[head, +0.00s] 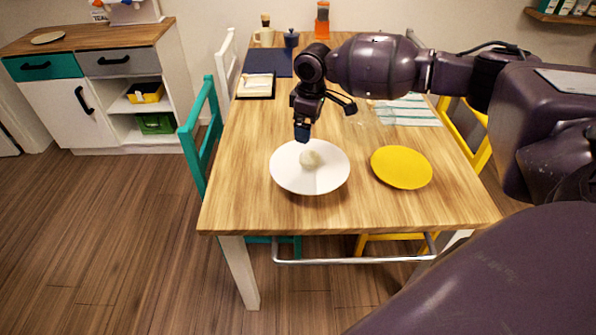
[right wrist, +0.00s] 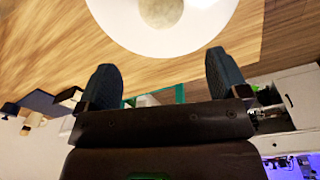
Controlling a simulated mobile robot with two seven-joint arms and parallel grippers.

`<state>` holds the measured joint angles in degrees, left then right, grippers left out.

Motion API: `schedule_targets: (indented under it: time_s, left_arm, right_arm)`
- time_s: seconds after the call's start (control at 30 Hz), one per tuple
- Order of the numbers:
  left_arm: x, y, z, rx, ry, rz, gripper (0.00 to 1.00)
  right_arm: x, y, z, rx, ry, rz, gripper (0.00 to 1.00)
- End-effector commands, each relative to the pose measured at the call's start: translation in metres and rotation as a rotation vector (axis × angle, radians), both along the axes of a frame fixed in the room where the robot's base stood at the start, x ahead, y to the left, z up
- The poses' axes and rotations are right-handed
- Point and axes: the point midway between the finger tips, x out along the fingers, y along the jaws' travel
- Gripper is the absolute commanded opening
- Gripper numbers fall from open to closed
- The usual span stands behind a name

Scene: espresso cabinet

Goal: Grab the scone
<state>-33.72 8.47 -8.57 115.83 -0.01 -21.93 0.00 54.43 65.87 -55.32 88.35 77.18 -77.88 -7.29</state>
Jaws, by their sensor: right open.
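The scone (head: 310,159) is a small, round, pale lump near the middle of a white plate (head: 288,175) on the wooden table. In the right wrist view the scone (right wrist: 160,12) shows at the top edge, partly cut off, on the white plate (right wrist: 215,18). My right gripper (head: 303,134) hangs over the far edge of the plate, apart from the scone. In the right wrist view its two blue fingers (right wrist: 163,75) are spread wide with nothing between them. My left gripper is not in view.
A yellow plate (head: 401,167) lies right of the white plate. A striped cloth (head: 410,110), a glass, a blue moka pot (head: 291,38) and an orange item (head: 322,20) stand farther back. A teal chair (head: 203,135) borders the left side. The table's front is clear.

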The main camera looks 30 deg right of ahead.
Motion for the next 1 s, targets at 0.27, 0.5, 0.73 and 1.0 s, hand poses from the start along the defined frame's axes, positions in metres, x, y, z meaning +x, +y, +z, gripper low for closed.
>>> schedule_targets:
  time_s: [0.27, 0.5, 0.73, 1.0]
  left_arm:
    - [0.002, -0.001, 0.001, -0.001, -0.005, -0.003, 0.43]
    - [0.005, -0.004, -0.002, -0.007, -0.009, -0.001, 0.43]
    - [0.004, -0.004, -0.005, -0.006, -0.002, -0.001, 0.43]
    - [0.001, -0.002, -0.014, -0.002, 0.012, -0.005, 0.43]
  right_arm:
    - [-0.013, -0.002, -0.009, -0.011, 0.081, 0.014, 0.93]
    - [-0.013, -0.002, -0.043, -0.011, 0.080, 0.013, 0.93]
    - [-0.012, -0.002, -0.060, -0.011, 0.076, 0.014, 0.93]
    - [-0.012, -0.005, -0.090, -0.012, 0.079, 0.014, 0.93]
